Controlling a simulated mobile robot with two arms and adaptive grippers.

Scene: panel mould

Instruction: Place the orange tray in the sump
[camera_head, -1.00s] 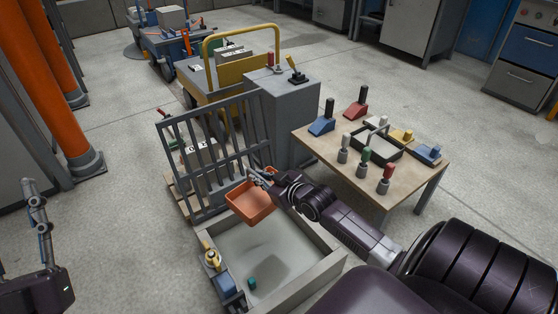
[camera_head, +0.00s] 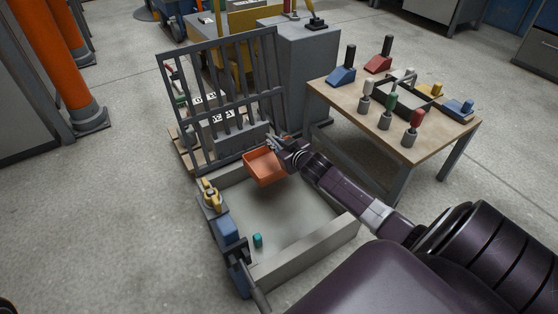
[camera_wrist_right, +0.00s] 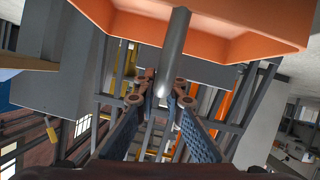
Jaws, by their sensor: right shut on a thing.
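The orange tray (camera_head: 262,170) hangs from my right gripper (camera_head: 274,147), over the far end of the grey open-topped sump (camera_head: 305,252), next to the barred grate. How high it is above the sump floor I cannot tell. In the right wrist view my right gripper (camera_wrist_right: 161,90) is shut on the tray's grey bar handle, and the orange underside or rim of the tray (camera_wrist_right: 215,38) fills the top. A small teal cylinder (camera_head: 258,240) stands in the sump near its left front. My left gripper is not in view.
A grey barred grate (camera_head: 222,95) stands upright behind the sump. A yellow and blue fitting (camera_head: 227,229) lines its left side. At right, a wooden table (camera_head: 345,110) bears coloured blocks, knobbed pegs and a black tray. Bare floor lies at left.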

